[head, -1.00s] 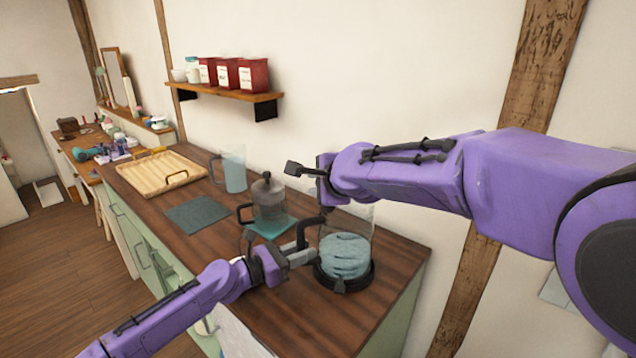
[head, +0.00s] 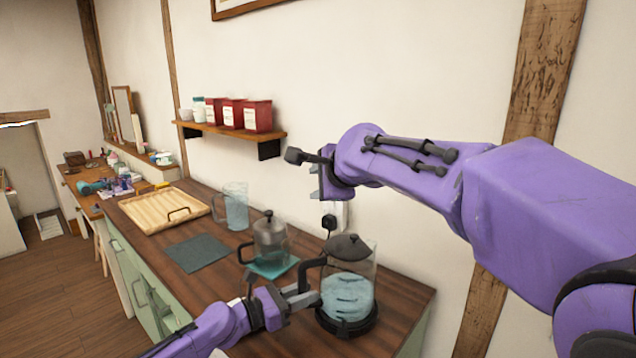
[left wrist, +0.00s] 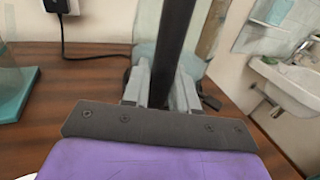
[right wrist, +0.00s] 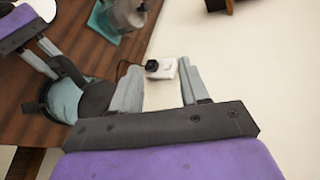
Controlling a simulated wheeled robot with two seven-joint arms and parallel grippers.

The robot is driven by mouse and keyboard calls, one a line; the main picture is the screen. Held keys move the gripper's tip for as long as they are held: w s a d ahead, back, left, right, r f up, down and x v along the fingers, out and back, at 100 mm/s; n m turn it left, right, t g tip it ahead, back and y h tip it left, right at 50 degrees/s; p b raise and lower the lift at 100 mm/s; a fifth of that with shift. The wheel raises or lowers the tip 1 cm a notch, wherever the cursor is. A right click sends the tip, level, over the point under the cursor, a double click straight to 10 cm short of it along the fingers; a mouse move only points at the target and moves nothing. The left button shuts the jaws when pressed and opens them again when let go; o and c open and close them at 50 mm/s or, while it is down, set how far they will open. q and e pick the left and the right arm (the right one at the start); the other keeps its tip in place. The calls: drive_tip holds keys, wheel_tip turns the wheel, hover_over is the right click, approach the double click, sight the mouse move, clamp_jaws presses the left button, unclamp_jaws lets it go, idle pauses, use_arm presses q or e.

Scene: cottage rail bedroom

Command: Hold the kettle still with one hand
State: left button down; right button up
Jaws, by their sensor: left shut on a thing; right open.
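The kettle (head: 349,292) is a clear jug with bluish water, a black lid, a black base and a black handle, standing upright near the counter's right end. My left gripper (head: 303,297) is shut on the kettle's handle, left of its body. In the left wrist view the dark handle (left wrist: 174,45) runs up between the fingers, with the kettle partly hidden behind. My right gripper (head: 313,180) is open and empty, above and apart from the kettle. In the right wrist view, the kettle (right wrist: 65,98) is left of its open fingers (right wrist: 157,88).
A glass press pot (head: 269,240) stands on a teal mat (head: 283,267) just behind the kettle's left. A clear pitcher (head: 236,208), a dark slate mat (head: 198,252) and a wooden tray (head: 150,213) are farther left. A wall shelf (head: 222,129) holds red canisters. A plug sits in a wall socket (right wrist: 183,70).

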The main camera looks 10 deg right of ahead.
drive_tip(key=shift+r, duration=0.3)
